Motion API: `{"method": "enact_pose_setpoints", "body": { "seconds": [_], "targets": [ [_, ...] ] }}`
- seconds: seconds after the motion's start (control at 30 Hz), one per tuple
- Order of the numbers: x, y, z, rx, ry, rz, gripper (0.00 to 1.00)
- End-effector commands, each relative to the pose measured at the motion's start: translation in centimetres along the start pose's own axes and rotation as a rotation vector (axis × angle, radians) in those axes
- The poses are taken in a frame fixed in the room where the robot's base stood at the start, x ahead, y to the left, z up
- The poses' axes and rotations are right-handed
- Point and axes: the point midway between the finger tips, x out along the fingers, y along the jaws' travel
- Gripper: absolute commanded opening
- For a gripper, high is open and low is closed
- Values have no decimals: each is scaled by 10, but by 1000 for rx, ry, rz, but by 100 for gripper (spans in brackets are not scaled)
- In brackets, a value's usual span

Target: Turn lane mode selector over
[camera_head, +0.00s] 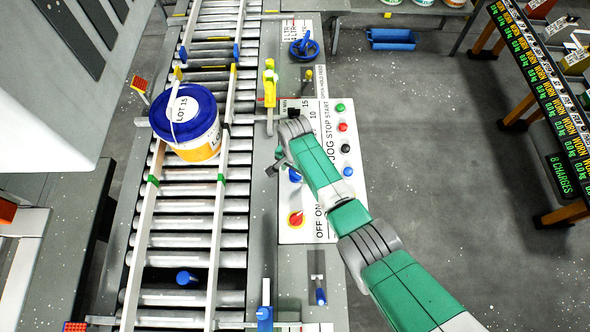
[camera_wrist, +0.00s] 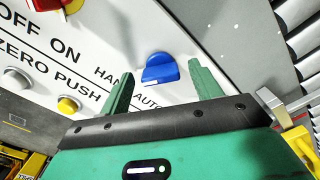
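The lane mode selector is a blue knob (camera_wrist: 160,69) on the white panel in the wrist view, beside the printed words HAND and AUTO. It also shows as a small blue knob (camera_head: 294,175) in the head view, close to the end of my arm. My gripper (camera_wrist: 160,66) is open, with its two green fingers apart on either side of the knob as seen. The fingers show no clear contact with the knob, and the remaining distance is hard to tell. In the head view my gripper (camera_head: 277,163) is small and partly hidden by my wrist.
A red knob on yellow (camera_head: 296,219) sits below the selector, beside OFF ON. Several push buttons, including a red one (camera_head: 342,127), line the panel's right side. A blue-lidded pail (camera_head: 187,117) stands on the roller conveyor to the left. A blue handwheel (camera_head: 304,46) is above.

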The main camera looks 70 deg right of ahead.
Motion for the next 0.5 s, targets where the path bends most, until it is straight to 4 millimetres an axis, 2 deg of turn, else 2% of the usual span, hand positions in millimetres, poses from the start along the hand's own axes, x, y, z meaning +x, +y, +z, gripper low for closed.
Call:
{"method": "enact_pose_setpoints", "body": {
  "seconds": [0.03, 0.2, 0.23, 0.5],
  "targets": [
    [0, 0, 0, 0, 0, 0, 56],
    [0, 0, 0, 0, 0, 0, 22],
    [0, 0, 0, 0, 0, 0, 19],
    [0, 0, 0, -31, 0, 0, 19]
  ]
}}
